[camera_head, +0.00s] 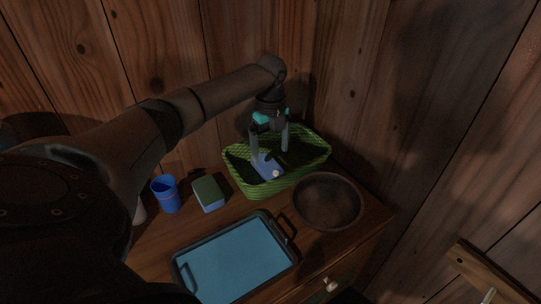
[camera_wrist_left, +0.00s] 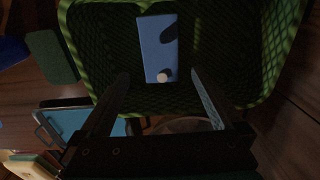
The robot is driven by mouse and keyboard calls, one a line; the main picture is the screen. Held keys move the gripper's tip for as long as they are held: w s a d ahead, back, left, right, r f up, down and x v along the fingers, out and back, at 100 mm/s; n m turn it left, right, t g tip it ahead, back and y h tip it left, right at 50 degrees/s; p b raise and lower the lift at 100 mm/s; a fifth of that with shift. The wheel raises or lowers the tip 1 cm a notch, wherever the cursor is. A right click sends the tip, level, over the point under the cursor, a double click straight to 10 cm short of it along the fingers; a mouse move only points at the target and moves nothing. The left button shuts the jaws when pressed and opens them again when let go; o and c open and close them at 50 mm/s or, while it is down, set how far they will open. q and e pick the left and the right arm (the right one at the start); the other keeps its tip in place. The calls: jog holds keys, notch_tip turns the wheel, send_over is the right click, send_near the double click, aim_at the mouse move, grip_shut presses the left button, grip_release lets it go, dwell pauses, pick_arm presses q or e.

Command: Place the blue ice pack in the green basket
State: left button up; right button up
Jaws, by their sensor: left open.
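The blue ice pack (camera_head: 265,170) with a small white cap is inside the green basket (camera_head: 316,160) at the back of the wooden cabinet top. In the left wrist view the ice pack (camera_wrist_left: 152,42) lies within the basket walls (camera_wrist_left: 72,50), close to one side; a dark shadow falls on it. My left gripper (camera_head: 270,152) reaches down over the basket. It is open, its fingers apart and empty, with the ice pack beyond the tips in the left wrist view (camera_wrist_left: 159,77). Whether a finger touches the pack cannot be told. My right gripper is not in view.
A dark round bowl (camera_head: 328,202) stands just right of the basket. A green and blue sponge-like block (camera_head: 208,193) and a blue cup (camera_head: 167,195) stand to the left. A blue tray with dark handles (camera_head: 235,262) lies in front. Wooden walls rise close behind.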

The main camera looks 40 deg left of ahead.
aim_at(271, 169)
pick_arm(q)
notch_tip(271, 169, up, 9)
jog(key=p, duration=0.1)
jog(key=shift+f+p, duration=0.15)
jog(key=shift+p, duration=0.25)
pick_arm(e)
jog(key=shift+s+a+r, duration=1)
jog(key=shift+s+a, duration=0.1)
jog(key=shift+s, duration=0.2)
